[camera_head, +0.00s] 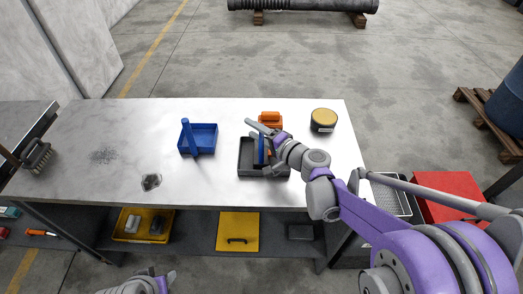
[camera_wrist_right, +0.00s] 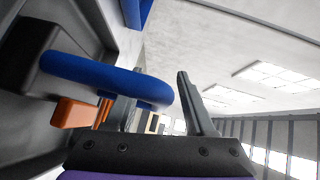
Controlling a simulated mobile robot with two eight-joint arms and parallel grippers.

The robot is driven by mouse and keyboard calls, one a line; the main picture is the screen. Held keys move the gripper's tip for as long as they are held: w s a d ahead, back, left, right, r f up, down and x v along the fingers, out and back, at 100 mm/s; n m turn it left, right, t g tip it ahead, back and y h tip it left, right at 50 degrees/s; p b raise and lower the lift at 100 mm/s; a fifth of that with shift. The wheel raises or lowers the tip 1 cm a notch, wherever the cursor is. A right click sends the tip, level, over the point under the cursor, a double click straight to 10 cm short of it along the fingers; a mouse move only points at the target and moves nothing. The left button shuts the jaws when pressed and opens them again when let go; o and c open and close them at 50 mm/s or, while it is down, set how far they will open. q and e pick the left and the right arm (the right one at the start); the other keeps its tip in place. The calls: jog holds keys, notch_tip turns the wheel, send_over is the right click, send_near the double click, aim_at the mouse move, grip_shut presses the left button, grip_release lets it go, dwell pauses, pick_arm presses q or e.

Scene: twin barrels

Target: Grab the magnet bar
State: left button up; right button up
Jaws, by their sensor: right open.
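A blue bar, which looks like the magnet bar (camera_head: 262,150), stands up in a dark grey tray (camera_head: 243,172) on the table. My right gripper (camera_head: 256,142) is at this tray, with its fingers apart. In the right wrist view the blue bar (camera_wrist_right: 100,78) is large and close, and its end reaches into the space between the fingers (camera_wrist_right: 165,110). It hides part of one finger. I cannot tell whether the fingers touch it. A part of my left arm (camera_head: 148,284) shows at the bottom edge, and its fingers are not clear.
A blue bin (camera_head: 207,133) with a blue upright handle stands left of the tray. An orange block (camera_head: 270,118) and a round tin (camera_head: 323,120) are behind and right. A brush (camera_head: 37,157) lies far left. The table's left half is mostly free.

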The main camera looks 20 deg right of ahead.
grip_shut()
dwell(1.4)
